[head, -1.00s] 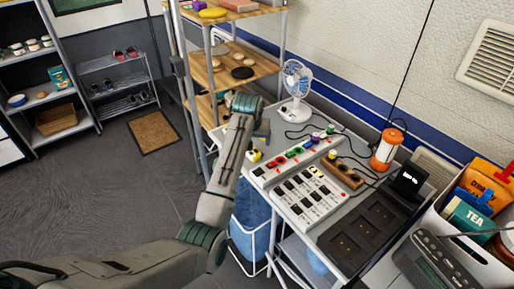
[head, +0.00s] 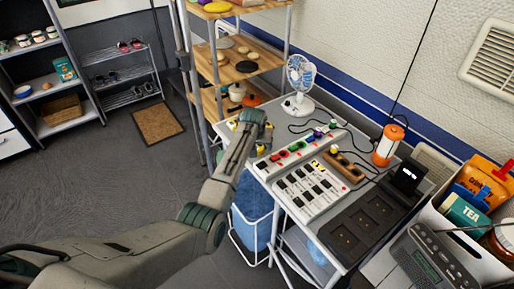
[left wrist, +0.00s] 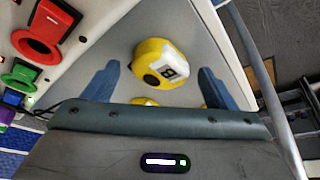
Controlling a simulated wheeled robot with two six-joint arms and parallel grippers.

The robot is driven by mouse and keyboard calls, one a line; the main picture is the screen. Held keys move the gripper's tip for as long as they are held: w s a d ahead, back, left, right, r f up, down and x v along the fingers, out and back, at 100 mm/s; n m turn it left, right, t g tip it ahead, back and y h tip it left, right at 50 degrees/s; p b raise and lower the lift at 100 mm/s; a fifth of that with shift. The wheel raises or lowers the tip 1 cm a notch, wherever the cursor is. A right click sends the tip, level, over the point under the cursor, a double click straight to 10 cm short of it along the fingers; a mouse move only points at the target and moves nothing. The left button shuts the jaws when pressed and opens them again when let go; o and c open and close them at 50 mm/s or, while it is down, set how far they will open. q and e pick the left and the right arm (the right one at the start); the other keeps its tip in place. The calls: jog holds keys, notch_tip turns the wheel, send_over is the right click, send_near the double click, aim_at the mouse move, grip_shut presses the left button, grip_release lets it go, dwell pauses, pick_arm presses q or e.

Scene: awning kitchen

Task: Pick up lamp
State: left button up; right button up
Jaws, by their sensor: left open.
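The lamp (head: 388,146), an orange and white lantern with a top handle, stands upright on the back of the worktop in the head view. It does not show in the left wrist view. My left gripper (head: 266,130) is over the worktop's far left end, in front of the fan and well left of the lamp. In the left wrist view its blue fingers (left wrist: 158,80) are spread apart. A yellow and white tape measure (left wrist: 160,63) shows between and beyond them, not visibly gripped. My right gripper is out of view.
A white fan (head: 299,85) stands behind my left gripper. Switch panels (head: 312,190), a wooden socket block (head: 342,170) and cables lie between gripper and lamp. A dark box (head: 407,176) and a bin (head: 477,262) are right of the lamp. Shelves (head: 238,70) stand at left.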

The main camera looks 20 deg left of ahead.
aim_at(257, 147)
pick_arm(q)
jog(key=shift+c, duration=0.2)
jog(key=c, duration=0.7)
jog(key=shift+c, duration=1.2)
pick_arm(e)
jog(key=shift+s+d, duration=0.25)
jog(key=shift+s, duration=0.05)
pick_arm(q)
jog(key=shift+r, duration=0.1)
